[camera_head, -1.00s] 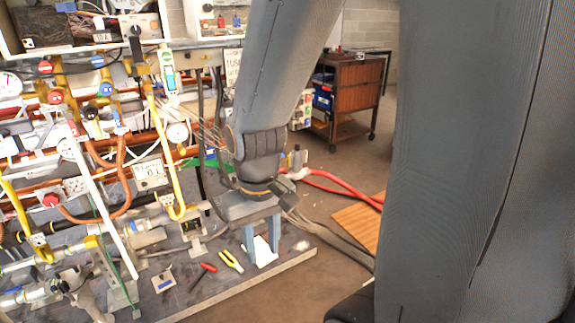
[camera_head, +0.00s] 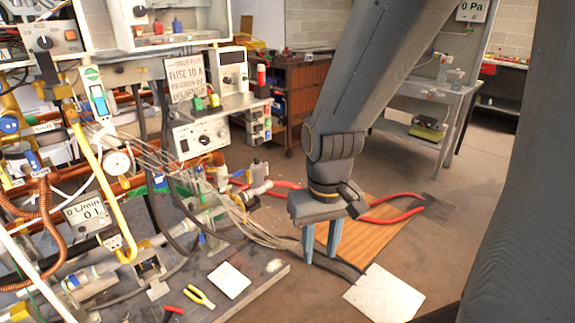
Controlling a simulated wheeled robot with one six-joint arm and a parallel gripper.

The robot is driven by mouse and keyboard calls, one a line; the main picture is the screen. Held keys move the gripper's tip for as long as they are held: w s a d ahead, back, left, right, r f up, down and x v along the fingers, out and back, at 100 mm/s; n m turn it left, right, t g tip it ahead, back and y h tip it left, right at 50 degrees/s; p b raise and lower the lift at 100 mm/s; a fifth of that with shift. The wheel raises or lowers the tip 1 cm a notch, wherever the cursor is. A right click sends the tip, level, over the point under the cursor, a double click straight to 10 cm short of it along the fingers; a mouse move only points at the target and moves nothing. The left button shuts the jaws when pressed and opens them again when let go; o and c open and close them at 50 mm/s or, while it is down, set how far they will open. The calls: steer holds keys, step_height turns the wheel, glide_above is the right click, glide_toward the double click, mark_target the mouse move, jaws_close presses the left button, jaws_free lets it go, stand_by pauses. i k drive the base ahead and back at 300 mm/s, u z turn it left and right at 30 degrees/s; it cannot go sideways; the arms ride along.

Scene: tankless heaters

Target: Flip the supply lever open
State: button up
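I cannot tell which handle is the supply lever. On the pipe rig at the left are a blue valve knob (camera_head: 9,124), a blue lever-like handle (camera_head: 31,160) and a control box with a dark lever (camera_head: 46,62). A yellow pipe (camera_head: 97,170) runs down the rig beside a flow display reading 0 L/min (camera_head: 90,213). My gripper (camera_head: 321,258) points down with its two blue-grey fingers apart and nothing between them. In the picture it is well right of the rig, past the bench edge.
The grey bench (camera_head: 225,278) holds pliers (camera_head: 199,296) and a white card (camera_head: 229,281). Grey cables (camera_head: 262,232) hang off it. Red hoses (camera_head: 395,216), a wooden board (camera_head: 370,236) and a white sheet (camera_head: 384,294) lie on the floor. A metal table (camera_head: 435,110) stands behind.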

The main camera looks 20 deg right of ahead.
mark_target(242, 171)
steer(key=z, duration=0.35)
steer(key=i, duration=1.4)
steer(key=u, duration=0.8)
steer(key=k, duration=0.5)
steer(key=u, duration=0.7)
steer(key=i, duration=0.45)
steer(key=u, duration=0.2)
